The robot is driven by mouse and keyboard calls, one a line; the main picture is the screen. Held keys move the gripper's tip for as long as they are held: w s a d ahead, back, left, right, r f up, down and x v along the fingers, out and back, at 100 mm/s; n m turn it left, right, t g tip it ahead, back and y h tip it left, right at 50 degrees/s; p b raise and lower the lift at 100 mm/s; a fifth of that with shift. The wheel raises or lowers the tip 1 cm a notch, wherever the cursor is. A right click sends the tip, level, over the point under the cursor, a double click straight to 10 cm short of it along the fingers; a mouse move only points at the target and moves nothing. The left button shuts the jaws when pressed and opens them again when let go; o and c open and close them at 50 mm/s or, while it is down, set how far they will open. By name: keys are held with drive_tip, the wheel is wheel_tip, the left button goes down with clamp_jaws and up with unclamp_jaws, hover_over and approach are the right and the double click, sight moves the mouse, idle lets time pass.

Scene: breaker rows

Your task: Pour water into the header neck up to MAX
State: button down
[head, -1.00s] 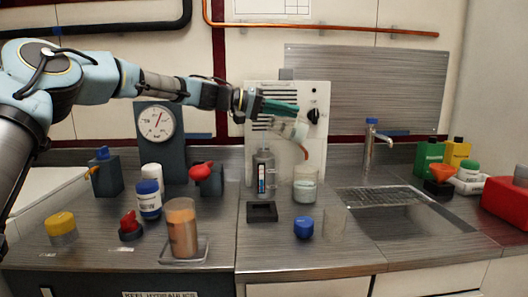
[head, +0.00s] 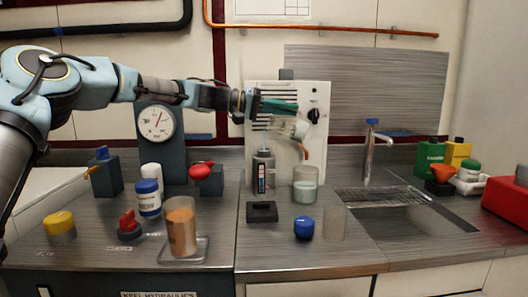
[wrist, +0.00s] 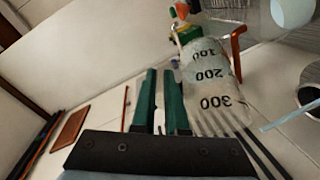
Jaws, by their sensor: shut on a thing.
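The grey header (head: 263,178) with a dark gauge strip on its front stands on the counter before the white panel. Its neck (head: 263,153) is at the top; the MAX mark is too small to read. My gripper (head: 281,106) is shut on a clear graduated beaker (head: 292,128), above and right of the neck. The beaker looks strongly tilted. In the wrist view the beaker (wrist: 210,75) shows marks 100, 200 and 300 beside my green fingers (wrist: 160,100). I cannot tell its water level or see any stream.
A glass jar of pale liquid (head: 305,187) stands right of the header. A black square holder (head: 262,212), blue cap (head: 304,228) and clear glass (head: 335,222) are in front. The white panel (head: 318,92) is close behind the beaker. The sink (head: 395,220) is right.

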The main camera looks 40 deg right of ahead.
sight(301, 112)
drive_tip(key=shift+w+a+f+g+h+b, duration=0.25)
drive_tip(key=shift+w+a+g+h+b, duration=0.15)
drive_tip(key=shift+b, duration=1.2)
drive_tip(key=shift+w+a+f+g+h+b, duration=0.15)
drive_tip(key=shift+w+f+g+h+b, duration=0.25)
drive_tip(key=shift+b, duration=1.15)
idle(0.8)
drive_tip(key=shift+r, duration=0.2)
drive_tip(key=s+d+t+y+p, duration=0.1)
drive_tip(key=p, duration=0.3)
drive_tip(key=s+d+m+t+y+p, duration=0.1)
drive_tip(key=s+p, duration=0.1)
drive_tip(key=p, duration=0.3)
drive_tip(key=s+d+t+y+p, duration=0.1)
drive_tip(key=y+p, duration=0.1)
drive_tip(key=p, duration=0.3)
drive_tip(key=shift+s+r+t, duration=0.15)
drive_tip(key=shift+s+t, duration=0.05)
drive_tip(key=shift+t, duration=0.2)
drive_tip(key=s+d+f+t+y+p, duration=0.2)
drive_tip(key=t+y+p, duration=0.4)
drive_tip(key=p, duration=1)
drive_tip(key=shift+s+d+f+m+t, duration=0.35)
drive_tip(key=shift+s+d+t, duration=0.25)
drive_tip(key=shift+s+t, duration=0.75)
drive_tip(key=shift+r, duration=0.1)
